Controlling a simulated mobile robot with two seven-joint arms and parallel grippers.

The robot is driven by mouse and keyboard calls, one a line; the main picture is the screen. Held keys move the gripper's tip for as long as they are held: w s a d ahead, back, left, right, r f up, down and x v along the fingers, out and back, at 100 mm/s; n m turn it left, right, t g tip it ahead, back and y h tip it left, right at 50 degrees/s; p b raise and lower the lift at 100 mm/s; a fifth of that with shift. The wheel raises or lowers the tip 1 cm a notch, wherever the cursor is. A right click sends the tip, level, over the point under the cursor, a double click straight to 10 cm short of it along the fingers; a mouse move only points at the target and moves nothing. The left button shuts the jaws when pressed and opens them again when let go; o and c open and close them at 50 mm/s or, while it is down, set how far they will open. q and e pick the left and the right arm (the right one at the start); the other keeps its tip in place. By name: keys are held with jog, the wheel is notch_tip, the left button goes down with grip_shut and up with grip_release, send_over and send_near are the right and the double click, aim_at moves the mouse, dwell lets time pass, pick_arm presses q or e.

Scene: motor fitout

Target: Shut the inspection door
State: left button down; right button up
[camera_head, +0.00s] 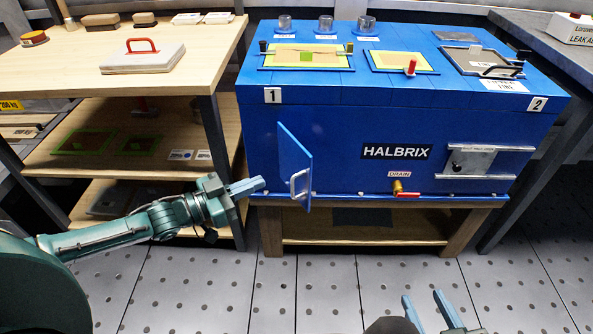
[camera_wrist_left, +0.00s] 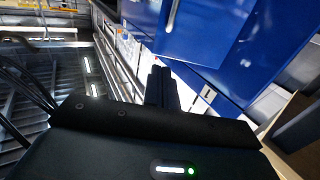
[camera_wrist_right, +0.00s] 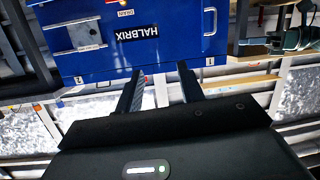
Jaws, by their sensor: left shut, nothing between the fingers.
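The inspection door (camera_head: 292,152) is a blue panel standing open on the left of the blue HALBRIX cabinet's front. Its far left edge meets the cabinet, and its near right edge juts out towards me. A pale bar handle (camera_head: 300,184) is near that outer edge. My left gripper (camera_head: 263,184) is shut and empty, just left of the door; I cannot tell whether it touches. In the left wrist view, the shut fingers (camera_wrist_left: 162,80) lie below the blue door (camera_wrist_left: 200,30) and its handle (camera_wrist_left: 172,14). My right gripper (camera_head: 430,304) is open and empty, low in front of the cabinet.
The cabinet (camera_head: 340,120) stands on a wooden stand. A wooden shelf unit (camera_head: 200,75) stands close on the left. The perforated floor (camera_head: 330,290) in front is clear.

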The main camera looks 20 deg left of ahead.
aim_at(307, 163)
pick_arm(q)
jog(key=b+x, duration=0.2)
jog(key=x, duration=0.7)
jog(key=shift+w+d+f, duration=0.1)
jog(key=shift+w+d, duration=0.55)
pick_arm(e)
jog(key=shift+w+a+n+t+y, duration=0.3)
jog(key=shift+t+y, duration=0.2)
jog(key=shift+t, duration=0.4)
pick_arm(q)
jog(key=shift+w, duration=0.1)
pick_arm(e)
jog(key=shift+d, duration=0.15)
